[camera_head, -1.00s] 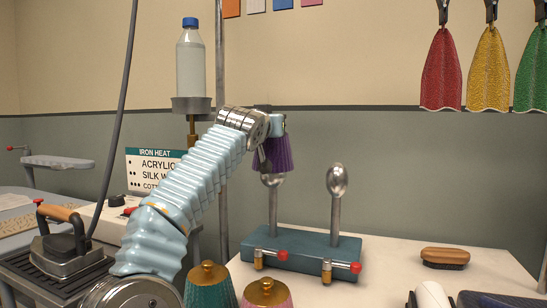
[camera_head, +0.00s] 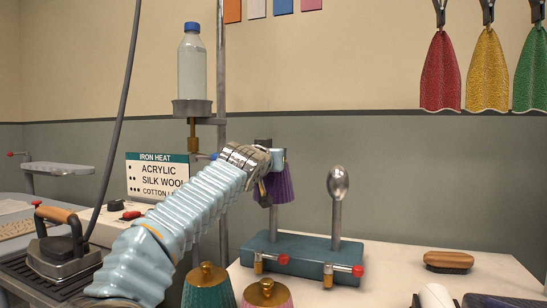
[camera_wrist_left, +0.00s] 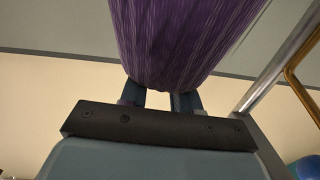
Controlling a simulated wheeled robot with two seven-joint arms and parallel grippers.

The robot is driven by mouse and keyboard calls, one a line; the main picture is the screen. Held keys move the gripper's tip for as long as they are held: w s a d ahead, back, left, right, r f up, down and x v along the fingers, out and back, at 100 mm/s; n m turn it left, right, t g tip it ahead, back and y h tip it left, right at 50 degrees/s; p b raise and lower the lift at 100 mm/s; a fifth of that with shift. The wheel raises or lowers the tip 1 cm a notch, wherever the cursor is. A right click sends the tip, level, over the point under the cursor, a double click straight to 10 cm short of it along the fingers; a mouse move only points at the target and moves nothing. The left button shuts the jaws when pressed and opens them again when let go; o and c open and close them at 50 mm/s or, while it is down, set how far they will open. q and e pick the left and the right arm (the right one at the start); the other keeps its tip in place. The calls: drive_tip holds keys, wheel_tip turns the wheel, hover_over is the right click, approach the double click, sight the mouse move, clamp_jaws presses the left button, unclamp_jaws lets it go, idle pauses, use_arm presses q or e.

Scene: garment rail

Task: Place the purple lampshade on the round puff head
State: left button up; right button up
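The purple lampshade (camera_head: 279,185) hangs from my left gripper (camera_head: 268,152), over the left post of the teal stand (camera_head: 275,247). In the left wrist view the shade (camera_wrist_left: 180,38) fills the upper middle, with my fingers (camera_wrist_left: 160,101) at its near end. The left post's head is hidden by the shade; only the post below it shows. I cannot tell whether the shade touches that head. The right post carries a bare, egg-shaped metal head (camera_head: 338,183). My right gripper is not in view.
Teal (camera_head: 207,290) and pink (camera_head: 267,293) pleated shades with gold tops stand in front of the stand. A brush (camera_head: 448,261) lies to the right. An iron (camera_head: 62,245) and a bottle on a pole (camera_head: 192,73) are at left.

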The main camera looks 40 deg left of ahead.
use_arm(q)
drive_tip(key=o, duration=0.3)
drive_tip(key=shift+r, duration=0.15)
drive_tip(key=shift+s+d, duration=0.1)
drive_tip(key=shift+s, duration=0.05)
drive_tip(key=b+v, duration=0.3)
drive_tip(key=v, duration=0.8)
drive_tip(key=shift+s, duration=0.3)
